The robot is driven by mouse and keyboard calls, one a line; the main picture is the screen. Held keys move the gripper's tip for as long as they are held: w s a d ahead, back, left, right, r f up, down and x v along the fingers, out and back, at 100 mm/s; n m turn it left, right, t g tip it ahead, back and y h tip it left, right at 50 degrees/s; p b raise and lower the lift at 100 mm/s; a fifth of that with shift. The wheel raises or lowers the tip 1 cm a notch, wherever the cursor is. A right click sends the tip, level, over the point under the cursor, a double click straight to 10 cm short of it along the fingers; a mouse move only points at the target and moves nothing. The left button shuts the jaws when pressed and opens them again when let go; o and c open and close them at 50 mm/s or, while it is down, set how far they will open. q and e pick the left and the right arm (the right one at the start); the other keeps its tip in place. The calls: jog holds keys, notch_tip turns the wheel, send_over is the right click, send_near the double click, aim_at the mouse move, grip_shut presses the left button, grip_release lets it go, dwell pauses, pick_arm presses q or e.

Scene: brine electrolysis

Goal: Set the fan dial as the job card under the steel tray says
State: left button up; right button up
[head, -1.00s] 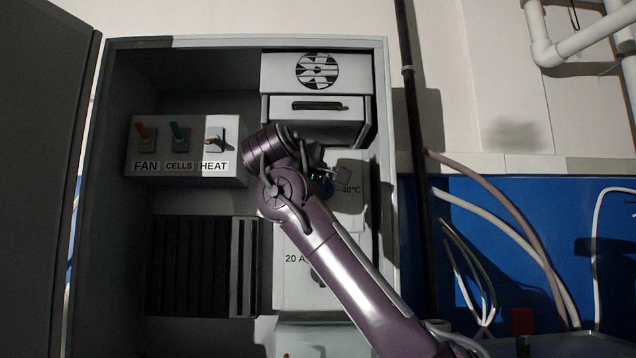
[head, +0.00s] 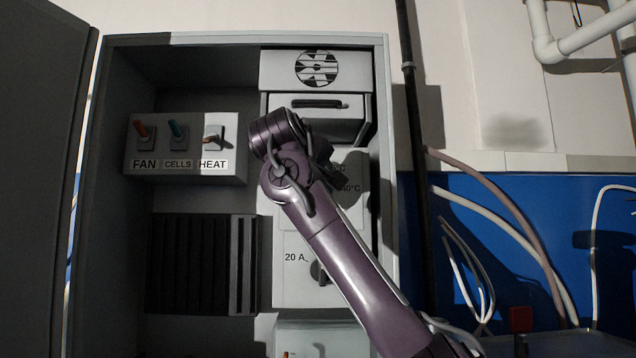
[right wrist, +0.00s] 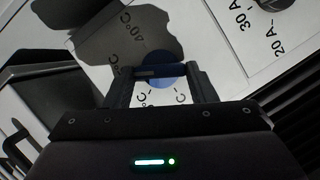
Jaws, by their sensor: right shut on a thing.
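The blue dial (right wrist: 160,90) sits on a white panel (right wrist: 95,80) printed with °C marks. In the right wrist view my right gripper (right wrist: 160,71) is shut on this dial, with a finger at each side of a dark bar across it. A 40°C mark shows just above it in that view; other marks are partly covered by the fingers. In the head view my right arm hides the dial and most of the gripper. I cannot tell which mark the dial points to. The job card, the steel tray and my left gripper are not in view.
In the cabinet (head: 380,75), a switch box (head: 185,130) labelled FAN, CELLS and HEAT is left of my arm. A dark ampere knob (head: 318,273) is below. The cabinet door (head: 45,180) stands open left.

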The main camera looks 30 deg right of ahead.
jog(key=shift+f, duration=0.1)
jog(key=o, duration=1)
jog(key=b+v, duration=0.2)
jog(key=v, duration=0.5)
jog(key=shift+s+a, duration=0.2)
jog(key=shift+a, duration=0.15)
